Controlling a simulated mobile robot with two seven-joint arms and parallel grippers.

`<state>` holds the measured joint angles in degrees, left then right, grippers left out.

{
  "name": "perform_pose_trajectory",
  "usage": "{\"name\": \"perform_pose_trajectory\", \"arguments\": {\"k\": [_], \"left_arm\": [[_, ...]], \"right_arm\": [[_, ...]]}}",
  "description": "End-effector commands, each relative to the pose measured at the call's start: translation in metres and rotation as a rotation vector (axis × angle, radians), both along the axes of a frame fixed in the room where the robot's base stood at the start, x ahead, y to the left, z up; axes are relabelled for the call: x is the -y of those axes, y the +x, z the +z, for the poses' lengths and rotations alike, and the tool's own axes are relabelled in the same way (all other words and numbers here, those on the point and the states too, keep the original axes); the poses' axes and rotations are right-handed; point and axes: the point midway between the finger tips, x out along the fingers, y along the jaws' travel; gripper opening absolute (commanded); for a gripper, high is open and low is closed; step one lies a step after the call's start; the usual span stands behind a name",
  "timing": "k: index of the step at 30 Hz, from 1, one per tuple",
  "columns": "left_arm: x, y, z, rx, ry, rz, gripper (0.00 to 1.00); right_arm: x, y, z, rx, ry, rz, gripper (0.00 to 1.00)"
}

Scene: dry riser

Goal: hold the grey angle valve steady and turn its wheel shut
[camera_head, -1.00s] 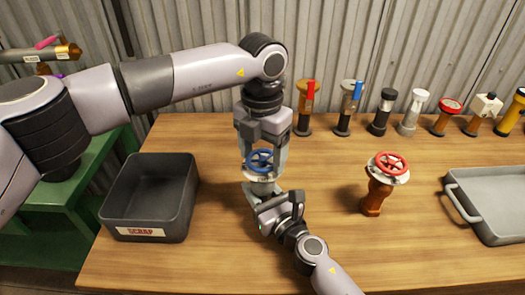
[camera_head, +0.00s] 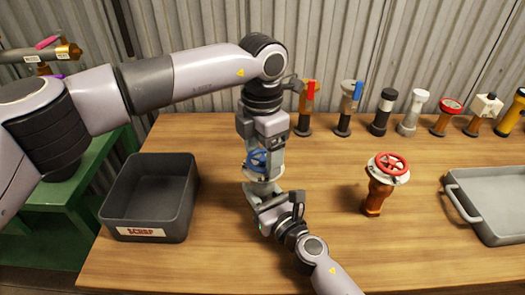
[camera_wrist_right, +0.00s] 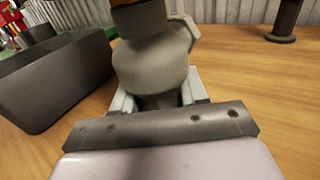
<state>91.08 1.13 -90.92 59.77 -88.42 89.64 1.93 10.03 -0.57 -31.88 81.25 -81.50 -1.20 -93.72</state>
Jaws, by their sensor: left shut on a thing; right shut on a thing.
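The grey angle valve (camera_head: 262,188) stands upright on the wooden table, with a blue wheel (camera_head: 256,163) on top. My left gripper (camera_head: 264,158) points straight down from above and is shut on the blue wheel, its fingers partly covering it. My right gripper (camera_head: 264,200) comes in from the front, low down, and is shut on the valve's body. In the right wrist view the valve's rounded grey body (camera_wrist_right: 152,65) sits between the right gripper's pale fingers (camera_wrist_right: 158,100). The valve's base is largely hidden by the right gripper.
A dark scrap bin (camera_head: 118,218) stands to the left. A valve with a red wheel (camera_head: 378,185) stands to the right, before a grey tray (camera_head: 470,205). Several valves and fittings (camera_head: 408,115) line the back edge. Bare table lies between.

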Motion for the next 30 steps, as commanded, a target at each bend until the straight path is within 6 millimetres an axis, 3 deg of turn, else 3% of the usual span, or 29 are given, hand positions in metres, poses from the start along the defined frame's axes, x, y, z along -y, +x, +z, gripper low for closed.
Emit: {"name": "perform_pose_trajectory", "arguments": {"k": [5,6,8,20,30], "left_arm": [[0.000,0.000,0.001,0.002,0.001,-0.004,0.41],[0.000,0.000,0.001,0.002,0.001,-0.005,0.78],[0.000,0.000,0.001,0.002,0.001,-0.004,0.97],[0.000,0.000,0.008,0.003,0.001,-0.001,0.97],[0.000,0.001,0.074,0.006,0.000,-0.001,0.97]], "right_arm": [[0.000,0.000,-0.001,-0.002,0.000,0.001,0.00],[0.000,0.000,-0.001,-0.002,0.000,0.001,0.00],[0.000,0.000,-0.001,-0.002,0.000,0.001,0.00],[0.000,0.000,-0.001,-0.001,0.000,0.001,0.00],[0.000,-0.001,-0.001,-0.001,0.000,0.002,0.00]]}}
